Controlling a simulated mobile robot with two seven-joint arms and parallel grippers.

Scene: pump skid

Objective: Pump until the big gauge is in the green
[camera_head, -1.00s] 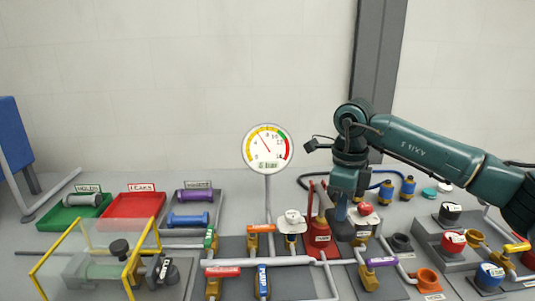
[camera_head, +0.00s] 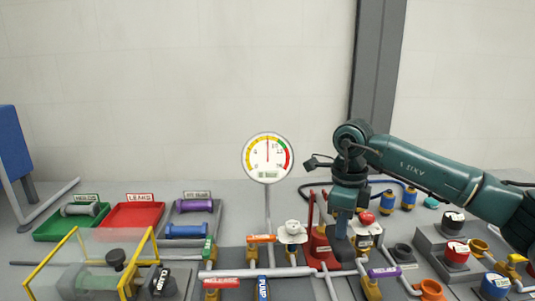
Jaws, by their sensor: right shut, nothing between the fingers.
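The big round gauge (camera_head: 267,158) stands on a post at the middle; its needle points almost straight up, left of the green band at the upper right of the dial. A red hand pump (camera_head: 319,246) with an upright red bar stands below and right of it. My right gripper (camera_head: 341,256) is shut and empty, pointing down close beside the pump's right side; it hides part of the pump, and I cannot tell whether it touches. A blue handle marked PUMP (camera_head: 263,289) and a red handle marked RELEASE (camera_head: 221,282) are at the front. My left gripper is not in view.
A green tray (camera_head: 45,234) and a red tray (camera_head: 134,215) sit at left, behind a clear yellow-framed guard (camera_head: 70,237). Valves with orange (camera_head: 261,238) and purple (camera_head: 384,272) handles and several buttons crowd around the pump. The bench behind the gauge is mostly clear.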

